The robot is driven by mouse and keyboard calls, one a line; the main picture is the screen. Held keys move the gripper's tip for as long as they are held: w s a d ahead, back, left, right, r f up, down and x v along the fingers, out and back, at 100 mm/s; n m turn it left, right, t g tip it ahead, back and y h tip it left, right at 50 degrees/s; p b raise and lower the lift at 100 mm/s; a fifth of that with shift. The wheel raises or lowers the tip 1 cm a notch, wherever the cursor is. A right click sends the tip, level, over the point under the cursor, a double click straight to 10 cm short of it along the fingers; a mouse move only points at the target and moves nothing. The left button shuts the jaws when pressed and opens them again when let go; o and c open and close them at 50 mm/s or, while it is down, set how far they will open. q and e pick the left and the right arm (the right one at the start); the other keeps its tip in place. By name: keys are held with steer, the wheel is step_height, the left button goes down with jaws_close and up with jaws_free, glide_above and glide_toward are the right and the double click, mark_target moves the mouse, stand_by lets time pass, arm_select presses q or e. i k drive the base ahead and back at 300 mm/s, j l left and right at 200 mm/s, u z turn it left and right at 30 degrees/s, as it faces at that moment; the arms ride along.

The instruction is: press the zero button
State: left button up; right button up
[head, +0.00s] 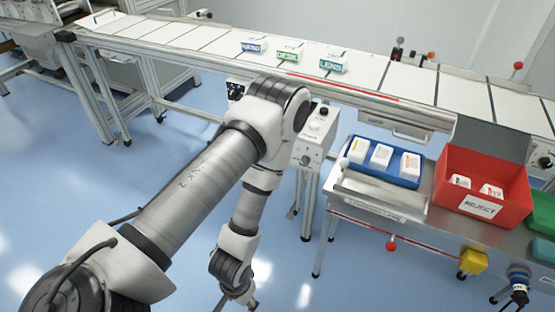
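A pale grey control box (318,133) stands on a post in front of the conveyor, with a few small round controls on its face. Another panel with dark controls (236,89) is partly hidden behind my arm. I cannot read which control is the zero button. My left arm comes in from the lower left, bends near the control box and hangs down. My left gripper (247,302) is at the bottom edge, mostly hidden and cut off, low over the floor and apart from the box. My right gripper is not in view.
A long conveyor (366,72) carries small labelled boxes (290,56). At right, a metal bench holds a blue tray (352,168) of white packs and a red REJECT bin (497,160). A red knob (391,246) and yellow block (473,262) sit at the bench front. Blue floor is open at left.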

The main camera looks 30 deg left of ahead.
mark_target(313, 126)
steer(key=u, duration=0.9)
